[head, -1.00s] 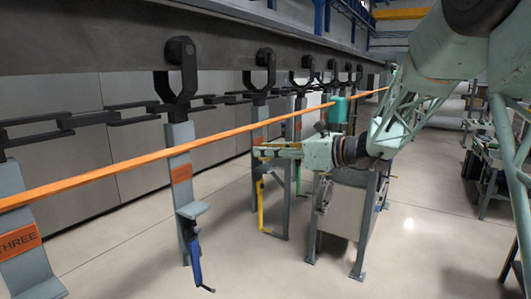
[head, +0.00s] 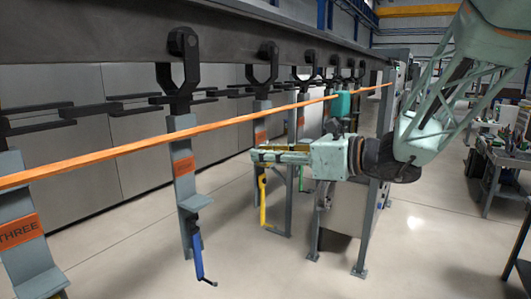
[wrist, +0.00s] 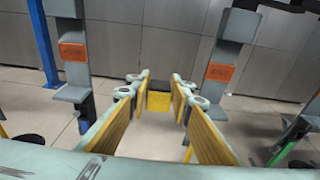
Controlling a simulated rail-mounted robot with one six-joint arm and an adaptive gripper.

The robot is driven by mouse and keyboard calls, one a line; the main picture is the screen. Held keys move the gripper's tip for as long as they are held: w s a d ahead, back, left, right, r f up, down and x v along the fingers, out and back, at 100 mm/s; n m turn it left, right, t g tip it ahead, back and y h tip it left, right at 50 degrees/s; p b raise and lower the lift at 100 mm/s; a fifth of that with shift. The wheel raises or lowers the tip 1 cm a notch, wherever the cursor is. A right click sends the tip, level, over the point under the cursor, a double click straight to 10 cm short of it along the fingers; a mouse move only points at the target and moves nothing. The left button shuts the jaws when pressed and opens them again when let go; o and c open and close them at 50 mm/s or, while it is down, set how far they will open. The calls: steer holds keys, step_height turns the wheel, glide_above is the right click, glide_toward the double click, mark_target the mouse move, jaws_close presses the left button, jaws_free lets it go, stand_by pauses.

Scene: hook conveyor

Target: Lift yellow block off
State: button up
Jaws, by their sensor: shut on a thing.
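The yellow block (wrist: 158,101) is in the middle of the wrist view, between the far ends of the two fingers. My gripper (wrist: 157,96) is shut on it, with the fingers apart by about the block's width. The finger pads are also yellow. In the head view my gripper (head: 254,153) points left, in front of a grey hanger (head: 261,132) of the conveyor. The block itself cannot be told apart from the yellow pads there. Whether it touches a hanger shelf is unclear.
An orange rail (head: 130,147) runs across just above my gripper. Grey hangers with orange labels stand to either side, one with a blue handle (head: 198,257). A yellow handle (head: 262,200) hangs below my gripper. A grey cabinet wall (wrist: 180,60) is behind.

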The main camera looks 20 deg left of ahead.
mark_target(267, 166)
steer(key=shift+s+d, duration=0.15)
steer(key=shift+s, duration=0.3)
steer(key=shift+f+b, duration=1.6)
steer(key=shift+f, duration=0.25)
stand_by(0.5)
steer(key=shift+s+d, duration=0.15)
steer(key=shift+d, duration=0.25)
steer(key=shift+f+v, duration=0.2)
steer(key=shift+v, duration=1.15)
steer(key=shift+f+v, duration=0.2)
steer(key=shift+v, duration=1.1)
steer(key=shift+d, duration=0.3)
steer(key=f+v, duration=0.1)
steer(key=v, duration=0.5)
steer(key=shift+d, duration=0.45)
steer(key=shift+s, duration=0.15)
